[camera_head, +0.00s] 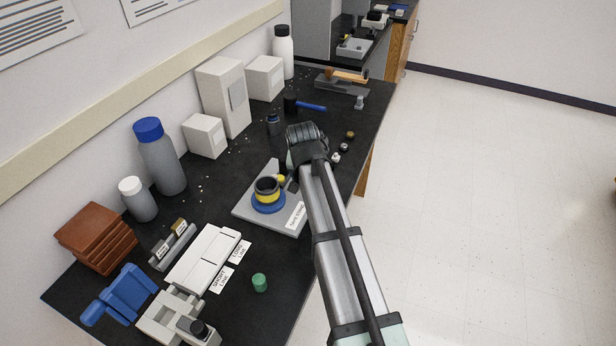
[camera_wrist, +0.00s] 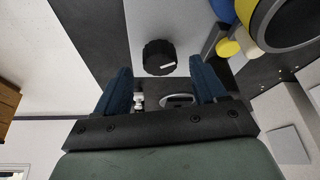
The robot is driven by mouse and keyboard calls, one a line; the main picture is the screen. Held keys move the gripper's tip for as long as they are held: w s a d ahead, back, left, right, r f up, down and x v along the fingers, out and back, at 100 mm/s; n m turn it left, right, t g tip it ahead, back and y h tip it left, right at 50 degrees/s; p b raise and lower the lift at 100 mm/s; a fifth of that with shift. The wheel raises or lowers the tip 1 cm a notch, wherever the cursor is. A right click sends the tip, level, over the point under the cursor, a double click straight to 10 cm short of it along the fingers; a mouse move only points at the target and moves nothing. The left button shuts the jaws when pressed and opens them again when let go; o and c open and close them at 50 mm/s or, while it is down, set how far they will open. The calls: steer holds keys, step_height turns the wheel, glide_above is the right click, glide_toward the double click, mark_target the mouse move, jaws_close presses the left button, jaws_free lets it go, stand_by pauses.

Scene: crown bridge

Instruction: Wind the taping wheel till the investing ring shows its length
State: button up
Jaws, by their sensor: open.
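A grey base plate (camera_head: 247,206) lies on the black bench and carries a blue round turntable (camera_head: 268,204). On it stands a dark-mouthed ring (camera_head: 266,183) with a yellow band, upright. The yellow ring (camera_wrist: 268,28) shows at the upper right of the wrist view, partly cut off. A black ribbed knob (camera_wrist: 160,57) with a white mark sits on the plate, just ahead of and between my blue fingertips. My gripper (camera_wrist: 160,70) is open and empty; contact with the knob cannot be made out. In the head view my arm's end hides the knob. A small yellow piece (camera_wrist: 228,47) is beside the ring.
White blocks (camera_head: 208,258) with line labels, a green cylinder (camera_head: 260,283) and a blue stand (camera_head: 122,297) lie nearer. Bottles (camera_head: 160,160) and white boxes (camera_head: 222,97) line the wall. Small round parts (camera_head: 336,157) lie right of my wrist, near the bench edge.

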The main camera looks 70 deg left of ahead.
steer(key=v, duration=1.1)
steer(key=shift+d+r, duration=0.15)
steer(key=shift+r, duration=0.1)
steer(key=shift+s, duration=0.1)
